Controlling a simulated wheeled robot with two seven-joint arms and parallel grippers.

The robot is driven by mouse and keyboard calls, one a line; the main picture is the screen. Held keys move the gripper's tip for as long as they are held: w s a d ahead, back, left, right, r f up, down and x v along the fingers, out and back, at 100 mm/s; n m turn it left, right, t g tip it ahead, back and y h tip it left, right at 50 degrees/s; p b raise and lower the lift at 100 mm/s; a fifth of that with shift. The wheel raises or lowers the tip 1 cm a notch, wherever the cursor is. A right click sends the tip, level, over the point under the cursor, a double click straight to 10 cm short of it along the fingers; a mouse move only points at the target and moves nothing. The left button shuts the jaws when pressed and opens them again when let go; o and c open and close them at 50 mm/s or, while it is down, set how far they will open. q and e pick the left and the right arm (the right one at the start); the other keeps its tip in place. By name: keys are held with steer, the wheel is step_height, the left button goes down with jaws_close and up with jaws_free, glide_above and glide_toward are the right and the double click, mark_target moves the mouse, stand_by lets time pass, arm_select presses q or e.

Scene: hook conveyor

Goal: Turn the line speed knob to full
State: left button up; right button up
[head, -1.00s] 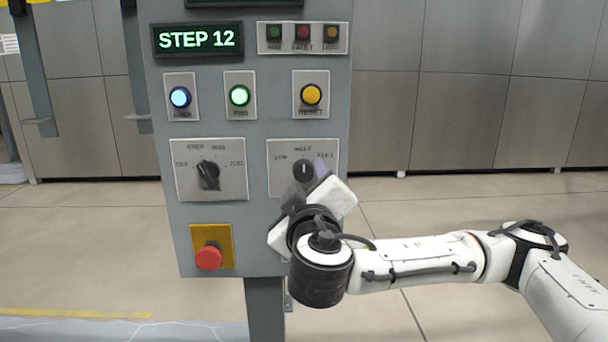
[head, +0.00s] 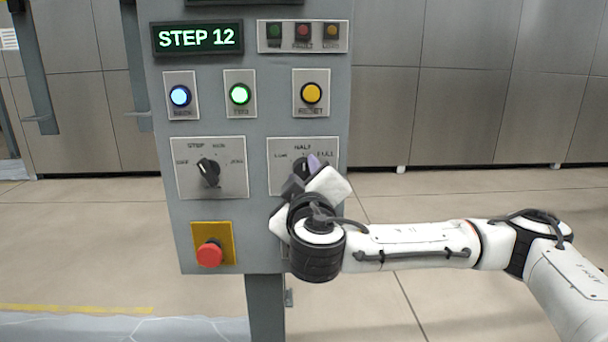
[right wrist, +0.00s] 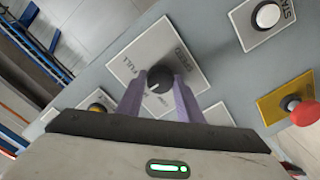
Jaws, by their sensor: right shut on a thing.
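The line speed knob (head: 301,164) is a black dial on a pale plate (head: 282,181) at the right of the grey control panel. Labels for low, half and full arc above it. In the head view its mark points roughly up, near half; my gripper partly hides it. My right gripper (head: 305,172) reaches it from below right. In the right wrist view, its two purple fingers (right wrist: 158,94) stand on either side of the knob (right wrist: 159,77), shut on it. My left gripper is not in view.
Left of the plate is a mode selector (head: 208,172), with a red emergency stop (head: 209,254) on yellow below it. A display (head: 197,38) reads STEP 12. The floor right of the panel is clear.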

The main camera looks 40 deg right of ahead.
steer(key=shift+f+b, duration=0.15)
steer(key=shift+b, duration=0.25)
steer(key=m+b, duration=0.2)
steer(key=b, duration=0.3)
steer(key=shift+f+m+b, duration=0.2)
steer(key=shift+m+b, duration=0.15)
steer(key=shift+m, duration=0.05)
steer(key=shift+m+b, duration=0.3)
steer(key=shift+b, duration=0.1)
steer(key=m+b, duration=0.2)
steer(key=m, duration=0.1)
steer(key=shift+r+b, duration=0.1)
steer(key=shift+b, duration=0.25)
steer(key=shift+m+b, duration=0.45)
steer(key=shift+m, duration=0.55)
steer(key=shift+r+m, duration=0.15)
steer(key=shift+m, duration=0.55)
steer(key=shift+r+m+b, duration=0.1)
steer(key=shift+m+b, duration=0.4)
steer(key=shift+m, duration=0.4)
steer(key=shift+r+m, duration=0.1)
steer(key=shift+m, duration=0.2)
steer(key=o, duration=1.1)
steer(key=shift+c, duration=0.2)
